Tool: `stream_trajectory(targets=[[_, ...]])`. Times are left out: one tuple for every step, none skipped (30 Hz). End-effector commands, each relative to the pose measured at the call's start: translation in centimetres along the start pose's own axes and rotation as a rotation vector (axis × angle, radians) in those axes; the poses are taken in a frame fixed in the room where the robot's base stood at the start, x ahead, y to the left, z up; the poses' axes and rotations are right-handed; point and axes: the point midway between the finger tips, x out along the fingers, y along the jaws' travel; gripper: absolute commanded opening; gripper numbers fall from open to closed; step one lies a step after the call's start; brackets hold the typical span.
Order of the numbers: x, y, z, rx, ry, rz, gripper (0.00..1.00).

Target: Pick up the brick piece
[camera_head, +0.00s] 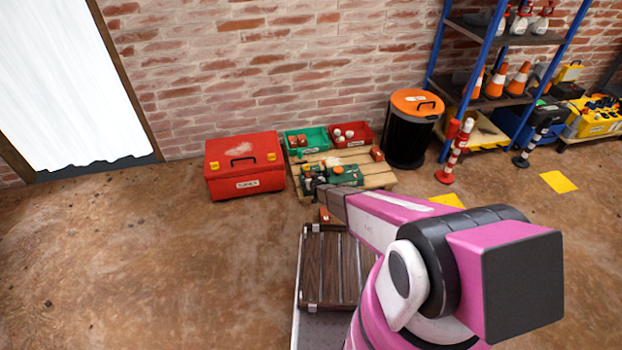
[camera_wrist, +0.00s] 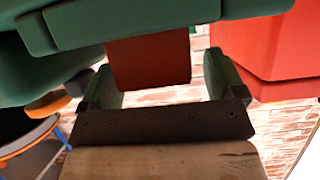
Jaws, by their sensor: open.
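A reddish-brown brick piece (camera_wrist: 150,62) shows in the wrist view between the two green finger pads of my open gripper (camera_wrist: 163,78). It borders a dark green object (camera_wrist: 170,20) at the top of that view. I cannot tell how deep it lies between the fingers, and no grip is visible. In the head view, my gripper (camera_head: 316,184) is over the low wooden pallet (camera_head: 378,178), next to green items (camera_head: 346,175). Small reddish-brown blocks show on the pallet's right side (camera_head: 376,153) and in front of it (camera_head: 324,214). I cannot tell which block the wrist view shows.
A red toolbox (camera_head: 245,165) stands left of the pallet. A green crate (camera_head: 307,140) and a red crate (camera_head: 350,134) stand behind it against the brick wall. A black bin with an orange lid (camera_head: 413,130) and a blue-framed shelf stand right. The floor at left is clear.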

Motion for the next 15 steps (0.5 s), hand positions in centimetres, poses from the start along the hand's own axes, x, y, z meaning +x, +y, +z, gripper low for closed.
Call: stream_trajectory(targets=[[0.35, -0.04, 0.24, 0.0, 0.0, -0.001, 0.88], [0.42, -0.05, 0.3, 0.0, 0.0, -0.001, 0.88], [0.46, -0.06, 0.34, 0.0, 0.0, -0.001, 0.88], [0.46, -0.06, 0.34, 0.0, 0.0, -0.001, 0.88], [0.44, -0.06, 0.34, 0.0, 0.0, -0.001, 0.88], [0.42, -0.06, 0.33, 0.0, 0.0, -0.001, 0.88], [0.41, -0.05, 0.32, 0.0, 0.0, -0.001, 0.88], [0.42, -0.05, 0.31, 0.0, 0.0, -0.001, 0.88], [0.41, -0.05, 0.31, 0.0, 0.0, -0.001, 0.88], [0.41, -0.05, 0.3, 0.0, 0.0, -0.001, 0.79], [0.41, -0.05, 0.3, 0.0, 0.0, -0.001, 0.69], [0.41, -0.05, 0.3, 0.0, 0.0, -0.001, 0.56], [0.41, -0.04, 0.3, 0.0, 0.0, -0.001, 0.46], [0.41, -0.04, 0.3, 0.0, 0.0, -0.001, 0.36], [0.42, -0.04, 0.3, 0.0, 0.0, -0.001, 0.23]])
